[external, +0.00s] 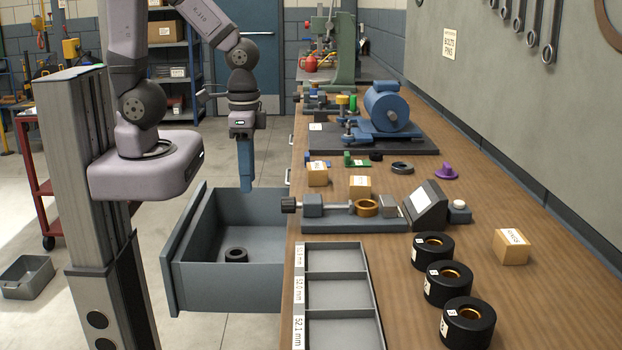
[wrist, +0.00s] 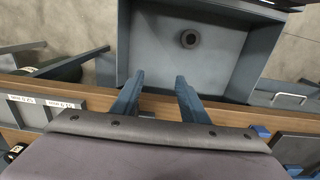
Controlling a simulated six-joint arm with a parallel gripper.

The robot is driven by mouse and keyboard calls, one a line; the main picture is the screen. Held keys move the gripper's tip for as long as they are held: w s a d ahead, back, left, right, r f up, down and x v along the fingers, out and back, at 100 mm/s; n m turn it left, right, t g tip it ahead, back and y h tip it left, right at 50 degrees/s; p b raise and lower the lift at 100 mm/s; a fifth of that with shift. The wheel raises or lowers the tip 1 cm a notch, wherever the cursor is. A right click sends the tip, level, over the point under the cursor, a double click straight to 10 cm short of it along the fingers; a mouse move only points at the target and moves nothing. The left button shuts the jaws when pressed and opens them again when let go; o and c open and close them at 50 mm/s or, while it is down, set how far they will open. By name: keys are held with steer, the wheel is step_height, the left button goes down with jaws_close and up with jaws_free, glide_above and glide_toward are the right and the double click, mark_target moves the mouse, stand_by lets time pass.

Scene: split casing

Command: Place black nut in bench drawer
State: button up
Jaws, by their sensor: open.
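The black nut (external: 236,255) lies flat on the floor of the open bench drawer (external: 228,275), a small dark ring with a hole. In the wrist view the nut (wrist: 189,39) sits near the far middle of the drawer floor (wrist: 215,65). My gripper (external: 245,188) hangs above the drawer, fingers pointing down, apart from the nut. In the wrist view its two blue fingers (wrist: 157,88) are spread with nothing between them.
The drawer's raised front wall (external: 182,250) faces left. The wooden bench (external: 440,215) lies to the right, with a sorting tray (external: 335,292), a clamp fixture (external: 350,222), a blue motor (external: 387,106) and several black ringed parts (external: 433,248). Air above the drawer is free.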

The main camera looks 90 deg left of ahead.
steer(key=shift+w, duration=0.15)
steer(key=w+a+r+t, duration=0.15)
steer(key=w+a, duration=0.35)
steer(key=w, duration=0.7)
steer(key=n+t+p, duration=0.1)
steer(key=t+p, duration=0.1)
steer(key=t, duration=0.1)
glide_toward(372, 153)
steer(key=w, duration=0.1)
steer(key=shift+p+x, duration=1.85)
steer(key=shift+x, duration=2.15)
steer(key=shift+s+d, duration=0.1)
steer(key=shift+d, duration=0.05)
jaws_close()
